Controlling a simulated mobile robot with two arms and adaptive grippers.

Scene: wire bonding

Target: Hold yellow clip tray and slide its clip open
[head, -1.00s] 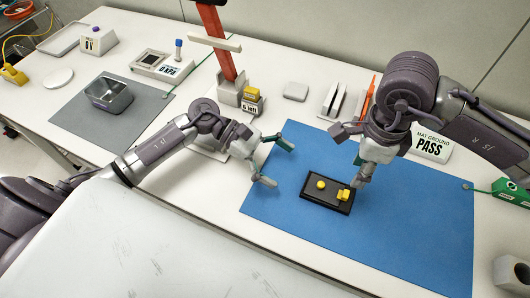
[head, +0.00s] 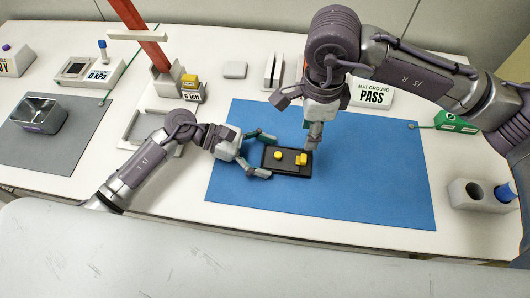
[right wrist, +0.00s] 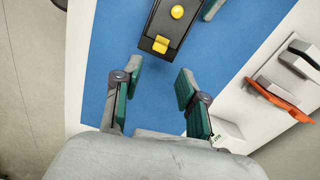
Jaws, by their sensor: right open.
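The clip tray (head: 288,172) is a black rectangular tray lying flat on the blue mat (head: 350,190). It carries a round yellow knob (head: 278,155) and a blocky yellow clip (head: 301,159) near its right end. In the right wrist view the clip (right wrist: 160,44) is at the tray's near end. My left gripper (head: 266,155) is open, its fingers on either side of the tray's left end. One of its fingers shows beside the tray in the right wrist view, with a gap. My right gripper (right wrist: 157,88) is open and empty, near the tray's clip end.
A white "MAT GROUND PASS" sign (head: 371,94) stands behind the mat. A green box (head: 457,122) with a cord and a holder with a blue piece (head: 504,192) are at the right. A metal bin (head: 39,114) sits on a grey mat at the left. The mat's front right is clear.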

